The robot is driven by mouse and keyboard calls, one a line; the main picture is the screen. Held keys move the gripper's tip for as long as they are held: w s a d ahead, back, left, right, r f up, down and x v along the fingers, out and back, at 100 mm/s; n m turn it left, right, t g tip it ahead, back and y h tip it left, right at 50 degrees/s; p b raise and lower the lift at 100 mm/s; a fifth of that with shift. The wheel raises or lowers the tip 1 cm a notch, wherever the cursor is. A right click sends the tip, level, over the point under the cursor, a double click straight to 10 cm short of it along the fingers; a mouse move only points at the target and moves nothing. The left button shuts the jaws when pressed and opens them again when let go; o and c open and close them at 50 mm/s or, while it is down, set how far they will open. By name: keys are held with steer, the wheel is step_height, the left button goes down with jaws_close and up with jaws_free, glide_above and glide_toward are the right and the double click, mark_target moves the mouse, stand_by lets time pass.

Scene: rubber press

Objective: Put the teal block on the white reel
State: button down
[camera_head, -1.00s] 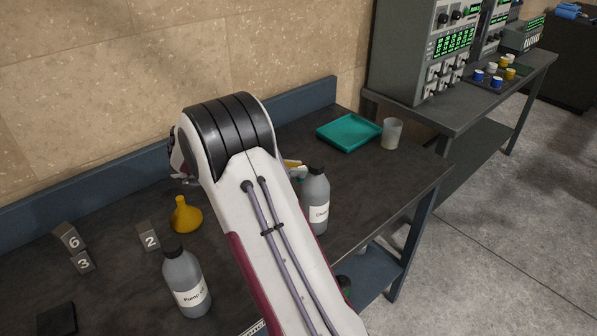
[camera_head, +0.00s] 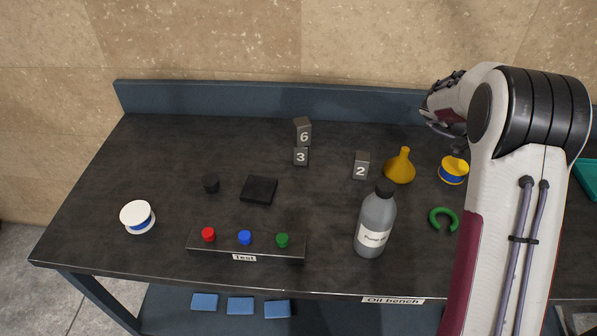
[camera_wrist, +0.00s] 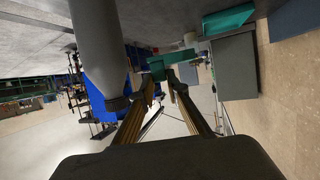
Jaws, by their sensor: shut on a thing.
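The white reel (camera_head: 137,216), with a white top flange and a blue band, stands upright at the left of the bench in the head view. Nothing is on it. My gripper (camera_wrist: 160,82) shows in the wrist view with its fingers closed on the teal block (camera_wrist: 158,66), which sits at the fingertips. In the head view my arm is at the right, far from the white reel, and the fingers and block cannot be made out there.
On the bench (camera_head: 90,190), a grey bottle (camera_head: 376,222), a yellow funnel (camera_head: 400,167), a yellow reel (camera_head: 453,170) and a green ring (camera_head: 443,219) stand between arm and reel. A button panel (camera_head: 246,245) and black pad (camera_head: 259,190) are nearer it. Bench around the reel is clear.

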step_height(320, 180, up, 5)
steer(key=w+a+n+t, duration=0.3)
steer(key=w+a, duration=0.2)
steer(key=a, duration=0.4)
steer(key=w+a+n+t, duration=0.25)
steer(key=w+a, duration=0.35)
steer(key=a, duration=0.3)
steer(key=w+a+n+t+y, duration=0.25)
steer(key=a+n+t, duration=0.4)
steer(key=a, duration=2.05)
steer(key=s+a+n+t+y, duration=0.2)
steer(key=s+a+n+y, duration=0.15)
steer(key=a, duration=0.95)
steer(key=s+a+n+t+y, duration=0.2)
steer(key=s+a, duration=0.3)
steer(key=a, duration=0.8)
steer(key=s+a+n+t+y, duration=0.2)
steer(key=s+a+n+y, duration=0.25)
steer(key=s+a, duration=1.1)
steer(key=shift+m+y, duration=0.25)
steer(key=shift+m, duration=0.05)
steer(key=shift+w+a+f, duration=0.25)
steer(key=shift+f, duration=0.55)
steer(key=shift+w+a+f, duration=0.25)
steer(key=shift+f, duration=0.55)
steer(key=shift+w+a+f, duration=0.25)
steer(key=shift+f, duration=0.55)
steer(key=shift+f, duration=0.1)
